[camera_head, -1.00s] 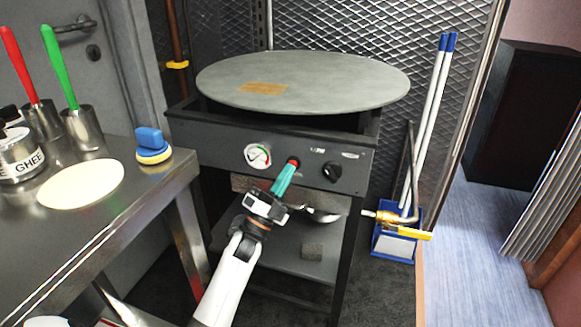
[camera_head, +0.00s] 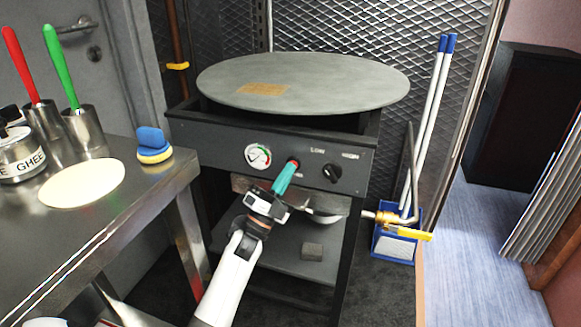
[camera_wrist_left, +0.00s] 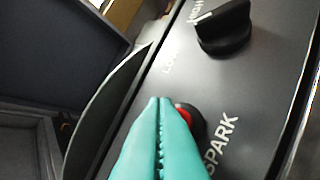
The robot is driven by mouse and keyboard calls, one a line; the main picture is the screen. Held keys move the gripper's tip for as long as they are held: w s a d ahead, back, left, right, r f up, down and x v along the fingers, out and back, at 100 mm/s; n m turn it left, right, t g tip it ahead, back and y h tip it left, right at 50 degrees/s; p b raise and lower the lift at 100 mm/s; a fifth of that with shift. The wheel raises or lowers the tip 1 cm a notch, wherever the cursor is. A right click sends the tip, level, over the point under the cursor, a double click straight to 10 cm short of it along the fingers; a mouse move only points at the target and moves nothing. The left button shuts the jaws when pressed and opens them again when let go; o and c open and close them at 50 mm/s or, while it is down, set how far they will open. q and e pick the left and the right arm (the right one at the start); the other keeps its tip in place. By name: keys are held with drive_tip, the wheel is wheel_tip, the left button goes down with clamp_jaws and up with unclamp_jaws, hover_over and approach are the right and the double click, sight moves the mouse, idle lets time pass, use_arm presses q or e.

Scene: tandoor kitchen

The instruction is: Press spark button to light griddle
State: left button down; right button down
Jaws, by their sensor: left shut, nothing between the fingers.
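The griddle (camera_head: 305,82) is a large round grey plate on a dark stand with a front control panel (camera_head: 220,145). The red spark button sits in the middle of that panel, beside the word SPARK; its red edge (camera_wrist_left: 184,114) shows in the left wrist view, partly covered by my fingers. My left gripper (camera_head: 290,166) is shut and empty, with teal fingertips at the button. In the left wrist view the fingertips (camera_wrist_left: 165,102) overlap the button; whether they touch it I cannot tell. A black knob (camera_head: 332,174) is right of the button. My right gripper is not in view.
A gauge (camera_head: 257,156) is left of the button. A brass valve with a yellow handle (camera_head: 412,234) sticks out at lower right. A steel table (camera_head: 120,215) with flatbread, sponge and utensil cups stands at left. Open floor (camera_head: 480,250) lies to the right.

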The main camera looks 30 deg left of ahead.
use_arm(q)
drive_tip(key=shift+w+a+f+y, duration=0.1)
drive_tip(key=shift+w+f+y, duration=0.05)
drive_tip(key=shift+f+y, duration=0.15)
drive_tip(key=shift+f, duration=0.25)
drive_tip(key=shift+s+f, duration=0.4)
drive_tip(key=shift+s, duration=0.05)
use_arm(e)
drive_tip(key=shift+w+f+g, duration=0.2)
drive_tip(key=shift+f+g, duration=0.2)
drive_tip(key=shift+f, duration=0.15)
use_arm(q)
drive_tip(key=shift+s+d+r, duration=0.15)
drive_tip(key=shift+d, duration=0.05)
